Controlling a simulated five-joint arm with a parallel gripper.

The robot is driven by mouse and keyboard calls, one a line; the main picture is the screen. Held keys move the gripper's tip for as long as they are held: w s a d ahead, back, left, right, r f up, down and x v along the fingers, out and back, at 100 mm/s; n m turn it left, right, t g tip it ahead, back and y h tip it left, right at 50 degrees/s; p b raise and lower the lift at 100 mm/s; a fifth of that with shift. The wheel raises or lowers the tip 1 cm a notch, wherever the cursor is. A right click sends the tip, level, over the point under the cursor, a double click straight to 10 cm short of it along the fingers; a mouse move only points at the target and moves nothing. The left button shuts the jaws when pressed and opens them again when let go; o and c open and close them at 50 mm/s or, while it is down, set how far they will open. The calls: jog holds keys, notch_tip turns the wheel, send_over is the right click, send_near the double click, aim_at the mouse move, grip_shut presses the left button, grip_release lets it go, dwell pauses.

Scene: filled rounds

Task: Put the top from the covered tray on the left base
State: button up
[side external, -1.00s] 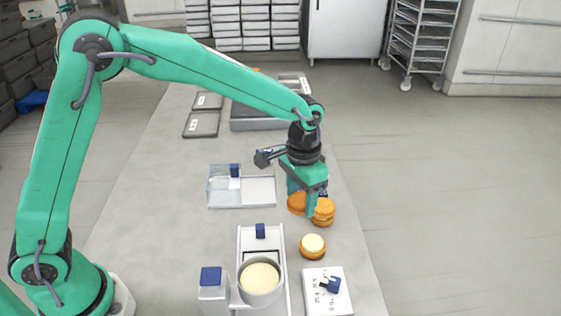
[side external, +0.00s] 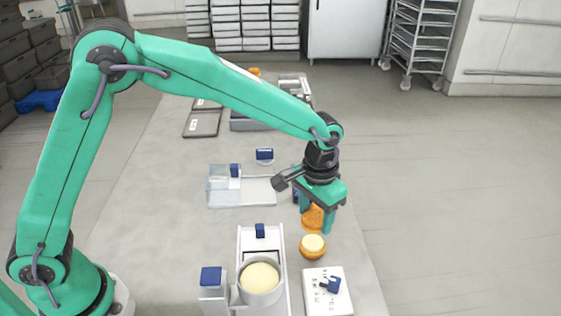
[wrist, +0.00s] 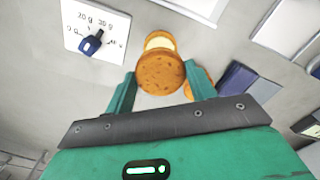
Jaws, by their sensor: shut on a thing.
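My gripper (side external: 315,214) is shut on a round orange-brown top (side external: 313,218), held between its two fingers. The top also shows between the fingertips in the wrist view (wrist: 161,75). A base with a cream-coloured filling (side external: 313,245) lies on the table just nearer than the top. In the wrist view the top overlaps part of this base (wrist: 159,40); I cannot tell whether they touch. Another orange round (wrist: 203,82) is partly hidden behind the right finger. The tray with a clear cover (side external: 240,187) and a blue handle stands left of my gripper; no round shows in it.
A dispenser with a round pot of cream filling (side external: 260,277) stands at the front. A white panel with a blue dial (side external: 328,291) is right of it. A small blue-handled piece (side external: 264,156) lies behind the tray. Dark flat trays (side external: 202,123) are farther back.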

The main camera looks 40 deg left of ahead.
send_over(313, 243)
jog(key=shift+a+f, duration=0.1)
jog(key=shift+f, duration=2.25)
jog(key=shift+f, duration=0.8)
dwell(0.5)
jog(key=o, duration=1.2)
jog(key=shift+r, duration=0.15)
jog(key=shift+r, duration=3.3)
jog(key=shift+r, duration=0.1)
